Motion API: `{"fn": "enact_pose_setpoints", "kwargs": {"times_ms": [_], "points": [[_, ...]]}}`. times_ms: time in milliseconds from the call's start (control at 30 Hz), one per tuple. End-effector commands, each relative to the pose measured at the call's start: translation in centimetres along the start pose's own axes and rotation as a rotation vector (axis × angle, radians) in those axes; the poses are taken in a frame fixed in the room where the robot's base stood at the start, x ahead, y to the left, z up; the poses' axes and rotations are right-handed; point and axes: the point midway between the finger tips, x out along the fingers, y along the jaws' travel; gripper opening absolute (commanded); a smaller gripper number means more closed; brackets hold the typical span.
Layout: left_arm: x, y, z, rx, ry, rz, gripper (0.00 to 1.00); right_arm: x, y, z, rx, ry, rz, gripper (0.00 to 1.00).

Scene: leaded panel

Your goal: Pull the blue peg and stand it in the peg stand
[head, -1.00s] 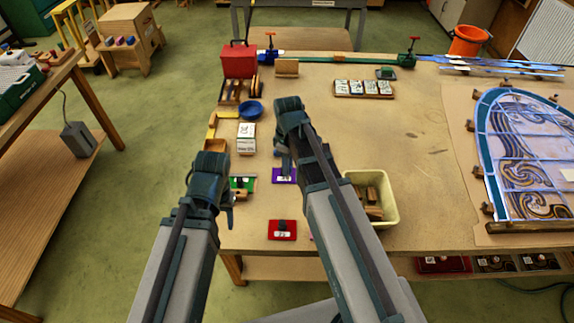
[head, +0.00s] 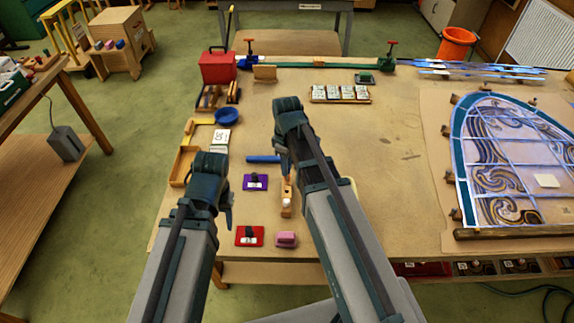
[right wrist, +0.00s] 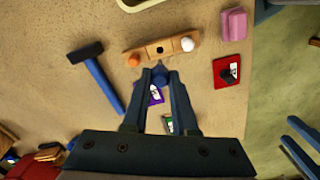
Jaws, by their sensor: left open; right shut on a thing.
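The blue peg (right wrist: 163,79) is between the fingertips of my right gripper (right wrist: 161,76), which is shut on it. A narrow wooden block (right wrist: 145,53) lies just beyond the peg in the right wrist view, with an orange peg (right wrist: 134,60) and a white round-topped peg (right wrist: 187,44) at its ends and an empty dark hole between them. The block also shows beside my right arm in the head view (head: 287,211). I cannot tell the peg's height above the table. My left gripper (head: 228,206) is open and empty, left of the block.
A blue-handled hammer (right wrist: 103,85) lies beside the block. Purple (head: 254,182) and red (head: 240,243) plates and a pink block (head: 286,239) lie nearby. The leaded panel (head: 510,160) is at the right. The table's middle (head: 375,130) is clear.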

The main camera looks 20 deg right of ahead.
Motion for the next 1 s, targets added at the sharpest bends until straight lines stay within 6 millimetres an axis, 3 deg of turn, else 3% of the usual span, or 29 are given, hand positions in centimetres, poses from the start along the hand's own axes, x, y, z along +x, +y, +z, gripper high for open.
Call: {"fn": "enact_pose_setpoints", "kwargs": {"times_ms": [700,1000], "points": [[5.4,0.5,-0.3,0.010,0.000,-0.002,0.50,5.4,0.0,0.0,0.000,0.000,0.000,0.00],[5.7,0.5,-0.3,0.011,0.000,-0.002,0.50,5.7,0.0,0.0,0.000,0.000,0.000,0.00]]}}
